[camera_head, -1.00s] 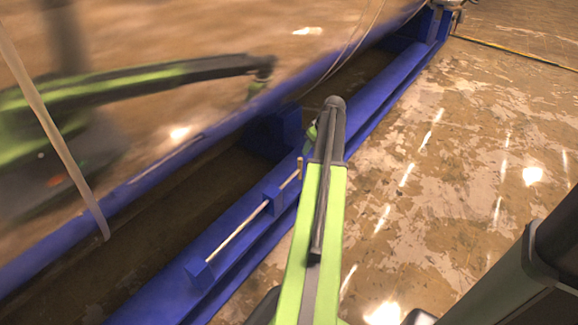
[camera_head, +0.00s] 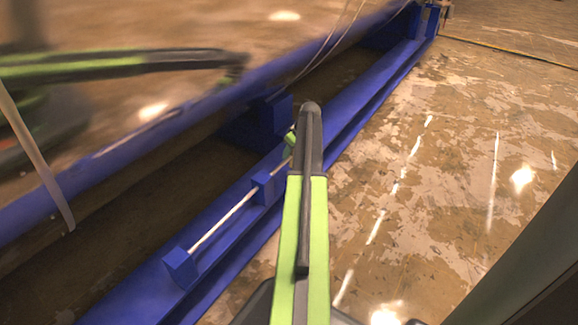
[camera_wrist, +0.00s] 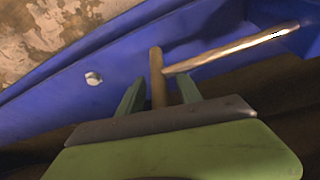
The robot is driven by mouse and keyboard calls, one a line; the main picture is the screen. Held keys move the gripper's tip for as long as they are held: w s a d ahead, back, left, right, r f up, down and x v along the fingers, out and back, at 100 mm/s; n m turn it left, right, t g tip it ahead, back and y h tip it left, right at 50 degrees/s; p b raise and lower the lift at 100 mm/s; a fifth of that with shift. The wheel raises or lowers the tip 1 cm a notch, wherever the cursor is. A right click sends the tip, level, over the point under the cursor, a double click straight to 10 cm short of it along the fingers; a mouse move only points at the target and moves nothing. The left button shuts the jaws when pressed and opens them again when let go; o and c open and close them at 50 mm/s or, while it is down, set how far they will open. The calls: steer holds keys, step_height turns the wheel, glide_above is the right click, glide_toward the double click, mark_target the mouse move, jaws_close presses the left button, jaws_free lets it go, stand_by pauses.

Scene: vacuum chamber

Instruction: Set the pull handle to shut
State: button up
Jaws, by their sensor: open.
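The pull handle is a pale metal rod (camera_head: 222,218) held along the blue beam by blue blocks, with a short brownish peg (camera_wrist: 157,78) across its end. In the wrist view the peg stands between the two green fingers of my gripper (camera_wrist: 159,84), with a gap on each side. The rod (camera_wrist: 235,47) runs from the peg to the upper right. My gripper (camera_head: 290,137) is open. In the head view it is mostly hidden behind my arm, at the rod's far end, and the peg cannot be made out there.
The blue beam (camera_head: 375,100) runs diagonally to the upper right. Two blue blocks (camera_head: 262,188) (camera_head: 182,268) carry the rod. A bolt head (camera_wrist: 93,78) sits on the beam. A large shiny chamber wall (camera_head: 200,25) lies to the left.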

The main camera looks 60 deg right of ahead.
steer(key=shift+b+x, duration=0.35)
steer(key=shift+x, duration=0.6)
steer(key=shift+r, duration=0.1)
steer(key=shift+c, duration=0.3)
jaws_close()
